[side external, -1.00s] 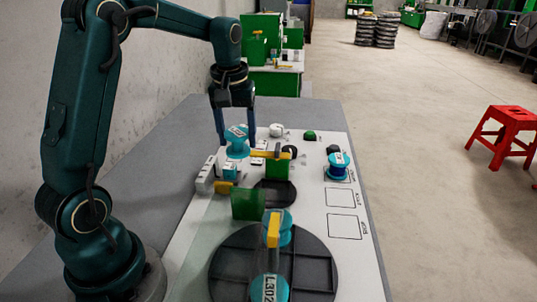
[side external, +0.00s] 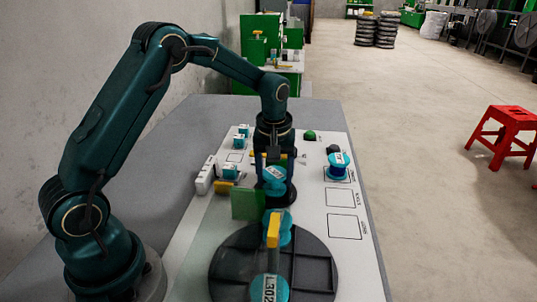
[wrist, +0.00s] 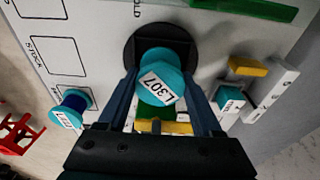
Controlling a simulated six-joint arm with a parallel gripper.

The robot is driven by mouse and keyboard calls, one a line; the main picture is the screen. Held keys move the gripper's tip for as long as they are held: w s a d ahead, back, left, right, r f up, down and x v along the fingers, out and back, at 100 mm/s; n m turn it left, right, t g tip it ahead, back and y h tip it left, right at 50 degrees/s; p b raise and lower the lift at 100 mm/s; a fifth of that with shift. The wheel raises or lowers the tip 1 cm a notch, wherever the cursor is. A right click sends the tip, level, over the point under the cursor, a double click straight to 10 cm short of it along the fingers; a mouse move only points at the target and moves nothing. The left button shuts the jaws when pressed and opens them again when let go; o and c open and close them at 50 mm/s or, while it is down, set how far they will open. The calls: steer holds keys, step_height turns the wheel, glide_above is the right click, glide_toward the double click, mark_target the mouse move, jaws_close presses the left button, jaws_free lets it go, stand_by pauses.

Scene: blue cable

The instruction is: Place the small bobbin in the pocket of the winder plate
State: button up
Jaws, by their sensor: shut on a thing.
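My gripper (side external: 275,178) is shut on a teal bobbin (side external: 274,173) over a small dark round plate (side external: 289,197). In the wrist view my gripper (wrist: 160,82) has a finger on each side of this bobbin (wrist: 158,68), whose white label reads L307. The round plate (wrist: 133,48) lies behind it there, with a squarish recess partly hidden by the bobbin. I cannot tell whether the bobbin touches the plate. A larger dark disc (side external: 315,262) with divided compartments is in the foreground, with teal bobbins (side external: 269,288) on or above it.
A green block (side external: 248,204) stands close to the held bobbin. A blue-wound bobbin (side external: 337,166) stands at the board's right, above empty marked squares (side external: 341,197). Small teal pieces (side external: 241,135) and a white block (side external: 206,175) are at the left. A green button (side external: 309,135) is behind.

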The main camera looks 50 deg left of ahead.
mark_target(274, 177)
steer(key=o, duration=1.4)
steer(key=shift+f, duration=0.15)
steer(key=shift+c, duration=0.2)
steer(key=s+d+r+m+t, duration=0.1)
steer(key=s+d+r, duration=0.15)
steer(key=r, duration=0.55)
steer(key=s+d+r+m, duration=0.1)
steer(key=s+r, duration=0.2)
steer(key=r, duration=0.4)
steer(key=s+d+m+t, duration=0.1)
steer(key=s+m, duration=0.1)
steer(key=s, duration=0.2)
steer(key=s+d+f+m+t, duration=0.1)
steer(key=s+d+m, duration=0.1)
steer(key=s, duration=0.3)
steer(key=s+d+f+m+t+h, duration=0.1)
steer(key=s+m, duration=0.1)
steer(key=s, duration=0.2)
steer(key=shift+s+d+m, duration=0.15)
steer(key=shift+s+m, duration=0.15)
steer(key=shift+s, duration=0.1)
steer(key=shift+s+d+f, duration=0.1)
steer(key=shift+s+f, duration=0.2)
